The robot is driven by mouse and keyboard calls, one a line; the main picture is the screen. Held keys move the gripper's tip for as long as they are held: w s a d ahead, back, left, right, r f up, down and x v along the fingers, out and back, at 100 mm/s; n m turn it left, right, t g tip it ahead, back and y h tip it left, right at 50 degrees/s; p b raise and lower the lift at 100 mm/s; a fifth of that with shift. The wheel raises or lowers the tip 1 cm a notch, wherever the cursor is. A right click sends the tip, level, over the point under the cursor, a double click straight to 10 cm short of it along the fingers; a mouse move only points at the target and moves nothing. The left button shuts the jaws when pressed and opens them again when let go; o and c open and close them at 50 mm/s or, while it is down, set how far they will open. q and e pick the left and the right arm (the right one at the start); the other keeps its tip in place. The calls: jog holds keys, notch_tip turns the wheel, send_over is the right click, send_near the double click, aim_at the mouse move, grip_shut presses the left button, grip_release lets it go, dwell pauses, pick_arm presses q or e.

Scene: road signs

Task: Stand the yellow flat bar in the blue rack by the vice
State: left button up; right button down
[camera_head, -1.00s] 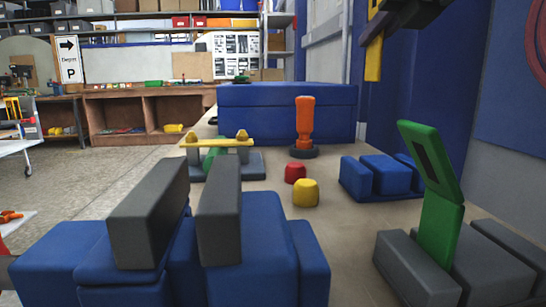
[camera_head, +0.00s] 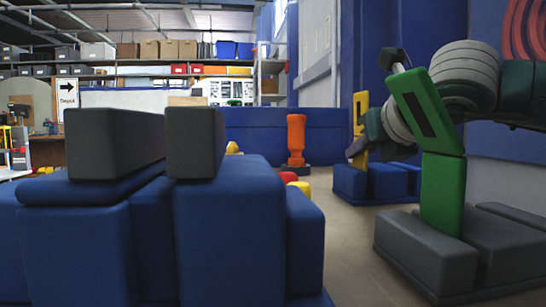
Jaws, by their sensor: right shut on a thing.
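The yellow flat bar (camera_head: 359,108) is upright in my right gripper (camera_head: 358,148), which is shut on it. The blue rack (camera_head: 387,182) is a row of blue blocks with gaps, on the bench right of centre. The bar's lower end is at the rack's top, near the gap between the left and middle blocks. I cannot tell whether it is inside the gap. The large blue vice (camera_head: 228,235) with two dark grey jaws fills the left foreground. My left gripper is not in view.
A green part (camera_head: 443,190) stands in a grey slotted block (camera_head: 425,255) at the right front, with my right arm passing behind it. An orange upright tool (camera_head: 296,138) stands beyond the vice. Bare bench lies between the vice and the grey block.

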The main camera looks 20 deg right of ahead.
jog(key=shift+f, duration=0.15)
jog(key=c, duration=1)
grip_release()
jog(key=shift+r, duration=0.3)
jog(key=b+v, duration=0.1)
jog(key=v, duration=1.1)
jog(key=shift+f, duration=0.15)
